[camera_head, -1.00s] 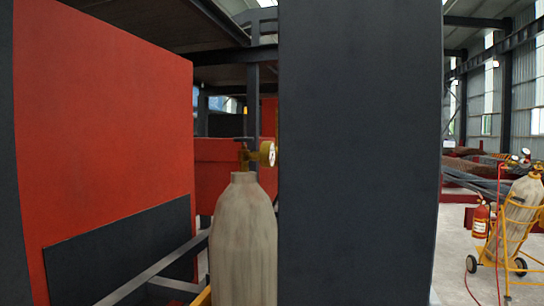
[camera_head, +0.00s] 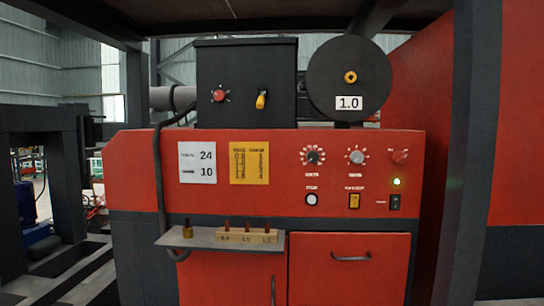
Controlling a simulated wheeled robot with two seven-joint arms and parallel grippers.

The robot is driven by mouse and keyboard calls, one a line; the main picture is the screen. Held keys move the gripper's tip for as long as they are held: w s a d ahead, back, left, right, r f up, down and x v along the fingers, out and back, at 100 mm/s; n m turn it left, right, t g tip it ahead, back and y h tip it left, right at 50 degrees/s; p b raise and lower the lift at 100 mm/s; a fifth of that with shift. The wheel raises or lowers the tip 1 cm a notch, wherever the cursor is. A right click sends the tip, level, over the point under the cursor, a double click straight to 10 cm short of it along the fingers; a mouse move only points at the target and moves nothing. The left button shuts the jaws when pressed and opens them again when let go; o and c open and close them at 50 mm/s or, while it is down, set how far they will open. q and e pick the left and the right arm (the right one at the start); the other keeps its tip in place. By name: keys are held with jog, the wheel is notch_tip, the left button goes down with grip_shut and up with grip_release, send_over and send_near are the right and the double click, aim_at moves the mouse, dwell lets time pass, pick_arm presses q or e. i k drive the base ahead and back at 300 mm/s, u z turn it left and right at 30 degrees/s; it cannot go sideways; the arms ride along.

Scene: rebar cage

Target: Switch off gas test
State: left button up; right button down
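A red machine front (camera_head: 260,205) faces me with a row of controls on its right part. A yellow rocker switch (camera_head: 354,201) sits in the lower row, under a small label too blurred to read surely. A round white button (camera_head: 312,199) is left of it, and a black switch (camera_head: 395,202) is right of it. A lit yellow-green lamp (camera_head: 397,181) is above the black switch. I cannot tell the rocker's position. Neither of my grippers shows in this view.
Above the rocker are a black dial (camera_head: 313,156), a grey dial (camera_head: 357,156) and a red knob (camera_head: 399,156). A grey shelf (camera_head: 205,239) juts out at lower left, holding a wooden block (camera_head: 247,236). A dark post (camera_head: 470,150) stands at right.

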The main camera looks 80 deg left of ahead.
aim_at(355, 202)
jog(key=k, duration=0.15)
jog(key=u, duration=2.35)
jog(key=i, duration=0.35)
jog(key=u, duration=0.05)
